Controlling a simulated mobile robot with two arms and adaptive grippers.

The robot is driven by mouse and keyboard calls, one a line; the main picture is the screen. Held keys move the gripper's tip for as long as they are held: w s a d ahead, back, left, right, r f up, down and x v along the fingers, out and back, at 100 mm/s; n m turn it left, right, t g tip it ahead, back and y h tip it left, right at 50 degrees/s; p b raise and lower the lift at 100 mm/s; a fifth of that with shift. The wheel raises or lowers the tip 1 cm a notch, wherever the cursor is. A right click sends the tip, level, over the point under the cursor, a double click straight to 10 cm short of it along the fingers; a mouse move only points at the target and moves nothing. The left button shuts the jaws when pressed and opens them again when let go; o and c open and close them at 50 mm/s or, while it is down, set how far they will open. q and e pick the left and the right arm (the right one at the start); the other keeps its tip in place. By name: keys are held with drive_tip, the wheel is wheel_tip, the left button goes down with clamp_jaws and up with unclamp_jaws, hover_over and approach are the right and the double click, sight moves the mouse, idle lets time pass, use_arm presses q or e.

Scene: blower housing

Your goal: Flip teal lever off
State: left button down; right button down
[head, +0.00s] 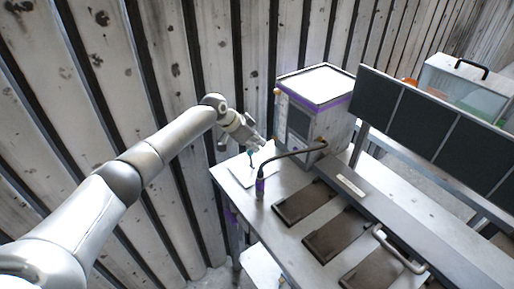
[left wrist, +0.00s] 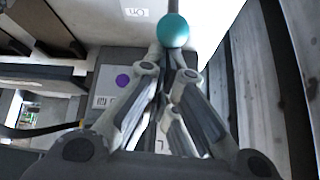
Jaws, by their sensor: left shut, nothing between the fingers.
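The teal lever shows as a small teal spot (head: 251,154) on a light plate (head: 252,172) at the left end of the metal bench in the head view. In the left wrist view its round teal knob (left wrist: 173,31) is large, just beyond my fingertips. My left gripper (head: 256,141) is close to the lever, and its fingers (left wrist: 168,62) are shut with nothing between them. I cannot tell whether they touch the knob. My right gripper is not in view.
A white box with purple trim (head: 318,112) stands right behind the lever. A dark bent pipe (head: 292,153) arches beside the lever. Brown pads (head: 303,202) lie on the bench. A slatted wall is behind.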

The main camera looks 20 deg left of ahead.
sight(248, 154)
use_arm(q)
drive_tip(key=shift+s+a+f+t+h+b, duration=0.15)
drive_tip(key=shift+s+a+t+h+b, duration=0.35)
drive_tip(key=shift+s, duration=0.3)
drive_tip(key=shift+s+a+f+t+h+b, duration=0.2)
drive_tip(key=shift+s+a+t+h+b, duration=0.35)
drive_tip(key=shift+b, duration=0.6)
drive_tip(key=shift+s+a+r+t+h+b, duration=0.25)
drive_tip(key=shift+t+b, duration=0.3)
drive_tip(key=shift+b, duration=0.35)
